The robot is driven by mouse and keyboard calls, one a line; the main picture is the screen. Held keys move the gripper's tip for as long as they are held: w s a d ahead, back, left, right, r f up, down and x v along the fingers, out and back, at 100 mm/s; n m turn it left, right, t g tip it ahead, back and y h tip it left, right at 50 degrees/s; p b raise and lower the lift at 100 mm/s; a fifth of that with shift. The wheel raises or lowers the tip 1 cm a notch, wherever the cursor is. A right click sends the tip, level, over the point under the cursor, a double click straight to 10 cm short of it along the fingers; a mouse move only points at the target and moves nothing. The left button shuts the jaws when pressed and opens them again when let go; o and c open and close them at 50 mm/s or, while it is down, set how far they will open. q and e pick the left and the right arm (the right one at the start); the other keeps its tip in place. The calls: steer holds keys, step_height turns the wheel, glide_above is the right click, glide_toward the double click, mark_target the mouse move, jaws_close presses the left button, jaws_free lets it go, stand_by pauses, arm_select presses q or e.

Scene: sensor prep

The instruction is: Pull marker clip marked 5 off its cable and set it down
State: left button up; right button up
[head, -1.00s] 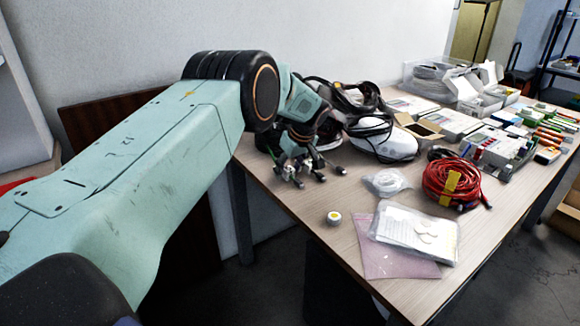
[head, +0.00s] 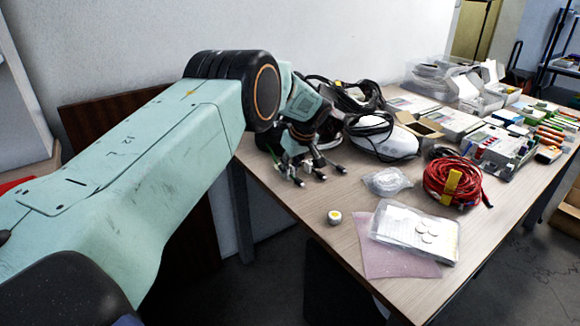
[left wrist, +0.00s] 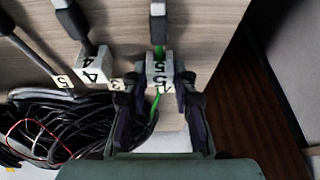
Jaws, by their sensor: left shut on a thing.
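In the left wrist view a white marker clip (left wrist: 160,72) with black 5s sits between the fingertips of my left gripper (left wrist: 159,88), which is shut on it. A dark plug (left wrist: 158,25) lies in line above the clip, and a green cable (left wrist: 155,104) shows below it; I cannot tell whether the clip still grips the cable. In the head view my left gripper (head: 318,176) is low over the near left part of the table; the clip is too small to make out there. My right gripper is not in view.
A white clip marked 4 (left wrist: 95,66) is on a cable to the left, with black coiled cables (left wrist: 60,122) below. A small round tub (head: 334,217), a pink sheet (head: 385,262) and a red cable coil (head: 437,190) lie nearer. Bare wood is right of the gripper.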

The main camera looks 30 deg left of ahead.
mark_target(290, 168)
arm_select(q)
steer(key=shift+r+p, duration=1.9)
steer(key=shift+r, duration=0.6)
jaws_close()
stand_by(0.4)
steer(key=shift+s+f, duration=0.1)
steer(key=shift+s, duration=0.05)
